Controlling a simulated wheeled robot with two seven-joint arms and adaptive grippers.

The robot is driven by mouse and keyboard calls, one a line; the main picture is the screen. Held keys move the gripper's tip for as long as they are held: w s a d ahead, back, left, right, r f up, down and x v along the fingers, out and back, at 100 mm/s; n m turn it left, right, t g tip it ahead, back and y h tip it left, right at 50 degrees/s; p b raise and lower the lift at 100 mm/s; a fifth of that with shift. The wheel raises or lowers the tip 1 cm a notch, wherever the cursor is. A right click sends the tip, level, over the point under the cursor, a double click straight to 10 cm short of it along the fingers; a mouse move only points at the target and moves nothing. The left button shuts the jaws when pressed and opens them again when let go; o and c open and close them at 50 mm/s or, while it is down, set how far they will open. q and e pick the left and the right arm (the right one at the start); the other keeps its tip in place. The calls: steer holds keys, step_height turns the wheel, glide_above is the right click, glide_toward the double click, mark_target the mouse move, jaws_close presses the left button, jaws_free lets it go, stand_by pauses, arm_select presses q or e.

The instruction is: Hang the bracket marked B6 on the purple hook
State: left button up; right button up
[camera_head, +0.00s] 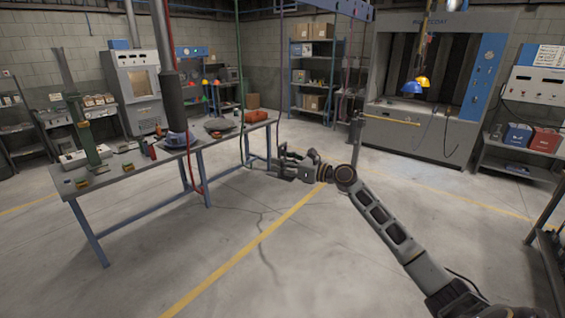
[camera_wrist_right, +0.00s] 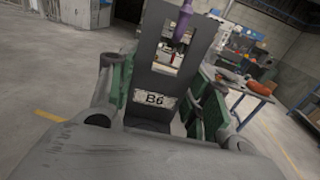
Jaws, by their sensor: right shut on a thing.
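My right gripper (camera_head: 284,165) is held out in mid-air to the right of the workbench in the head view. In the right wrist view its green-padded fingers (camera_wrist_right: 155,100) are shut on a dark grey bracket (camera_wrist_right: 150,52) with a white B6 label. The bracket stands up from the fingers and has a rectangular window above the label. A purple hook (camera_wrist_right: 183,22) hangs down by the bracket's top, its tip near the window's upper edge. I cannot tell whether it passes through the window. The bracket is hard to make out in the head view. My left gripper is not in view.
The workbench (camera_head: 120,181) holds a green stand (camera_head: 88,135), an orange item (camera_head: 256,116) and small parts. A purple overhead beam (camera_head: 345,8) carries several hanging lines. A large grey booth (camera_head: 440,150) stands at the back right. The floor around the gripper is clear.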

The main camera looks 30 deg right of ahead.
steer(key=shift+f, duration=0.25)
stand_by(0.3)
steer(key=o, duration=1.4)
steer(key=shift+f, duration=0.15)
steer(key=shift+s, duration=0.15)
steer(key=shift+v, duration=5.85)
steer(key=shift+d, duration=0.1)
